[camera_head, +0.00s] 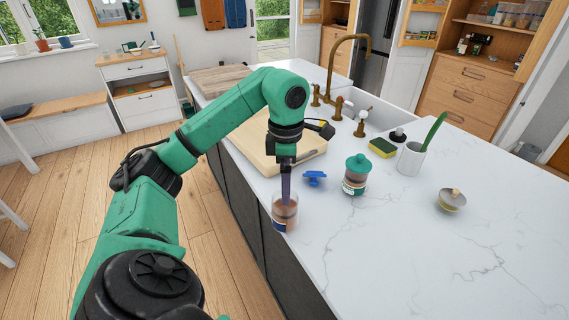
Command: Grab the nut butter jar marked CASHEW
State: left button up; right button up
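Two jars stand on the white marble counter. One jar (285,216) near the counter's left edge is clear with brownish contents and a dark label. The label words are too small to read. My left gripper (287,168) points down above the jar near the edge. A narrow purple-grey piece (286,187) runs from the gripper down to that jar's mouth. I cannot tell whether the gripper is open or shut. My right gripper is out of view.
A blue object (315,178) lies between the jars. A wooden board (262,150) lies behind my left gripper. A sponge (382,147), a white cup (411,160) with a green item and a small bowl (452,201) stand right. The counter's front right is clear.

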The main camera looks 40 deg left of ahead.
aim_at(285, 212)
pick_arm(q)
notch_tip(285, 212, down, 8)
jog(key=shift+p, duration=1.1)
jog(key=f, duration=0.2)
jog(key=f+p, duration=0.1)
jog(key=f, duration=0.1)
jog(key=shift+w+a, duration=0.1)
jog(key=shift+a, duration=0.25)
jog(key=shift+f, duration=0.1)
jog(key=shift+c, duration=0.3)
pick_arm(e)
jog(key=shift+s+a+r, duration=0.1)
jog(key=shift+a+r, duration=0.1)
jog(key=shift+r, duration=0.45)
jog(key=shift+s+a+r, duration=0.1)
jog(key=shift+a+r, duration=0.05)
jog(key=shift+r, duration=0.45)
pick_arm(q)
jog(key=shift+d, duration=0.15)
jog(key=c, duration=1.4)
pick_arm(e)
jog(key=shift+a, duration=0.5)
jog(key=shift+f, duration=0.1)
